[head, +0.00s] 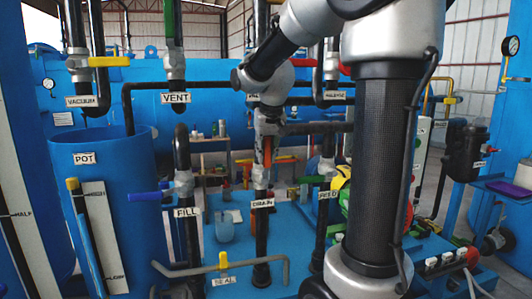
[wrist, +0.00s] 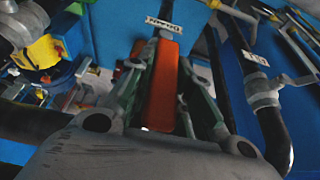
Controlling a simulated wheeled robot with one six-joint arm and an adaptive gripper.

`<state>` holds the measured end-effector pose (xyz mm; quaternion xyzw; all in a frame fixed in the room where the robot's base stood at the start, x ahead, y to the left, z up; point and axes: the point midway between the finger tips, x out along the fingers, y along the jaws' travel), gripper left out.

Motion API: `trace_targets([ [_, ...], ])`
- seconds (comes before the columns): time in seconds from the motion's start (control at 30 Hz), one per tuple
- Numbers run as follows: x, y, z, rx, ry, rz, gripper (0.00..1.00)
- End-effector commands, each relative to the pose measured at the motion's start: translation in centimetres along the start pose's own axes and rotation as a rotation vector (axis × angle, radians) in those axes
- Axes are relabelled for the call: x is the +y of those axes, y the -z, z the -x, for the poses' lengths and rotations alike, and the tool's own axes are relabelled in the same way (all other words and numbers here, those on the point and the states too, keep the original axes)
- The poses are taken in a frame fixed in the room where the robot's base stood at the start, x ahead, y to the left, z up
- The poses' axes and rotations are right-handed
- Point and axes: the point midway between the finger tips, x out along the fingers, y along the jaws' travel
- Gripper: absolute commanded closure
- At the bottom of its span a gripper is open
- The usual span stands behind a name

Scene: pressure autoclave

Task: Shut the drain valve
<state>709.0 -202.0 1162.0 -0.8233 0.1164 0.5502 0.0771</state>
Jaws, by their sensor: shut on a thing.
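The drain valve (head: 261,178) sits on a vertical dark pipe with a DRAIN label (head: 262,203). Its orange lever handle (head: 267,153) stands upright, roughly in line with the pipe. My gripper (head: 268,138) comes from above and is shut on this handle. In the wrist view, the orange handle (wrist: 164,85) runs between the two fingers of my gripper (wrist: 162,75), with a label (wrist: 163,23) beyond it. The arm and gripper hide the upper part of the handle in the head view.
The fill valve with a blue handle (head: 149,196) stands left, and the feed pipe label (head: 327,194) right. The seal valve with a yellow handle (head: 192,271) lies low in front. The blue pot (head: 113,150) fills the left side. Pipes crowd close around my arm.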

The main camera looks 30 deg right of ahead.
Motion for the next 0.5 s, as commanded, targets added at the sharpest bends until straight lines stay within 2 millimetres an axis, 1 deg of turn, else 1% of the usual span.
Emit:
trace_targets([
  [0.27, -0.8, -0.1, 0.0, -0.001, -0.06, 0.03, 1.0],
  [0.5, -2.6, -0.2, -0.3, -0.001, -0.214, 0.098, 1.0],
])
